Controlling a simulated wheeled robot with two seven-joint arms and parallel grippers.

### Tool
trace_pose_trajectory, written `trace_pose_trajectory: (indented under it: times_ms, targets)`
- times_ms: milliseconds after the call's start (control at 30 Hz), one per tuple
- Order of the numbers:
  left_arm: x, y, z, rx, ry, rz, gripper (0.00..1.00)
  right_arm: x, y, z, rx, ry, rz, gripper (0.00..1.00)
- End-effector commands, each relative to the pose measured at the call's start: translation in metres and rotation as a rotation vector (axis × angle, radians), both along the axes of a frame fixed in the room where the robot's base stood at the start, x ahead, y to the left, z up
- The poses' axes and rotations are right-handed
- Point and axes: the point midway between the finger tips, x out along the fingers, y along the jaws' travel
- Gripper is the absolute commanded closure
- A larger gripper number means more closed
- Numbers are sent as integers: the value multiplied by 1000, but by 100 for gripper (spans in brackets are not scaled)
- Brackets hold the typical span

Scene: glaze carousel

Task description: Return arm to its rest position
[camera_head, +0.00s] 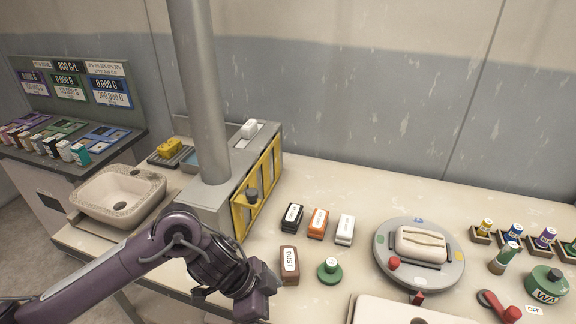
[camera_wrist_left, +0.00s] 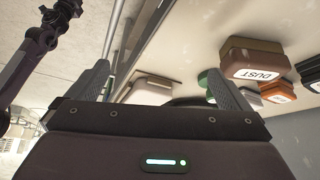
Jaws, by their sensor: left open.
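My left arm (camera_head: 115,262) reaches in from the left in the head view, low over the front edge of the counter. Its gripper (camera_head: 264,283) is just left of and in front of the brown DUST block, apart from it. In the left wrist view the two grey fingers of the gripper (camera_wrist_left: 160,88) stand wide apart. The gripper is open with nothing held between the fingers. A dark jointed arm part (camera_wrist_left: 35,60) shows at the left of the wrist view; I cannot tell a gripper on it. My right gripper does not show in the head view.
The brown DUST block (camera_head: 289,266) and a green round stamp (camera_head: 329,270) are close to the gripper. A grey carousel (camera_head: 455,270) bears a cream block. A grey post (camera_head: 200,90) and yellow frame (camera_head: 240,214) stand behind the arm. A sink (camera_head: 82,200) is left.

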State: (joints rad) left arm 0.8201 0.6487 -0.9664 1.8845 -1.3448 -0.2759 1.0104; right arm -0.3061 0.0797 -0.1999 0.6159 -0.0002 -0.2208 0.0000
Motion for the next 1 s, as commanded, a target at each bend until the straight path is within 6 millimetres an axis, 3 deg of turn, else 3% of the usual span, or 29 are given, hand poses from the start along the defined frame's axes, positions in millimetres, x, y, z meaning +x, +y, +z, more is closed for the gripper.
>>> trace_pose_trajectory:
  times_ms: [367, 533, 733, 867, 1000]
  targets:
    - [-2, -40, 8, -116, -109, 15, 0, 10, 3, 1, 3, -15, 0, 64]
    - [0, -63, 18, -195, -186, 59, 0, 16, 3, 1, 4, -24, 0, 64]
    - [7, -81, 39, -290, -288, 192, 0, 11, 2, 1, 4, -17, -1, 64]
    - [17, -72, 55, -327, -346, 382, 0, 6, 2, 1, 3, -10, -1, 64]
    - [25, -24, 56, -276, -341, 672, 0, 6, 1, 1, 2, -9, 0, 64]
